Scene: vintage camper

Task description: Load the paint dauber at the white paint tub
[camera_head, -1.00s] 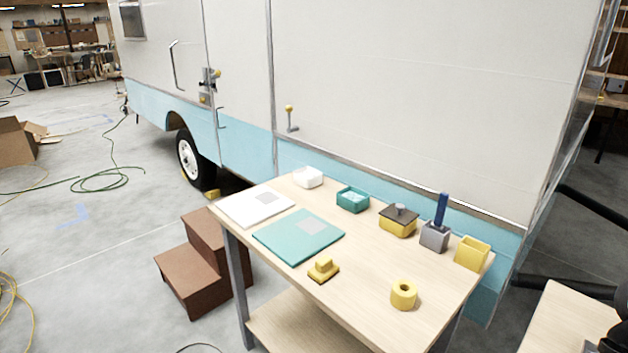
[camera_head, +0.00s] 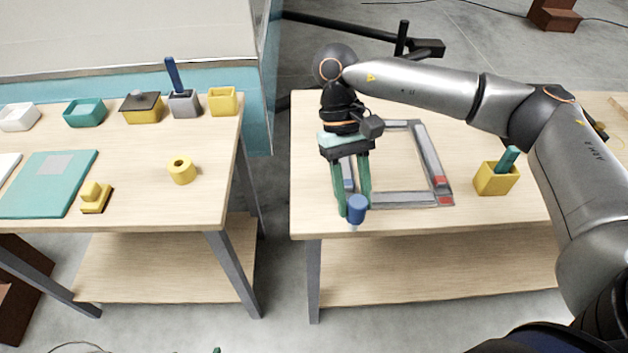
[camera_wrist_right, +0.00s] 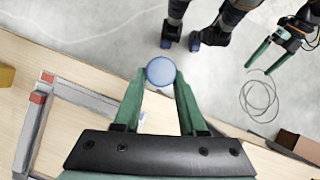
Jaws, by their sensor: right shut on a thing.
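The white paint tub (camera_head: 18,117) stands at the far left of the left table in the head view, partly cut off by the picture edge. My right gripper (camera_head: 356,200) is above the front left of the right table, fingers down. It is shut on the paint dauber (camera_head: 357,209), a short blue cylinder with a pale tip below. In the right wrist view the dauber (camera_wrist_right: 161,71) shows as a round blue end between the green fingertips. My left gripper (camera_wrist_right: 258,69) shows at the top right of that view, open and empty, away from the tables.
The left table holds a teal tub (camera_head: 85,112), a yellow tub with a dark lid (camera_head: 142,108), a grey holder (camera_head: 184,104), a yellow box (camera_head: 222,101) and a yellow ring (camera_head: 181,170). A grey frame (camera_head: 428,160) lies on the right table. A gap separates the tables.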

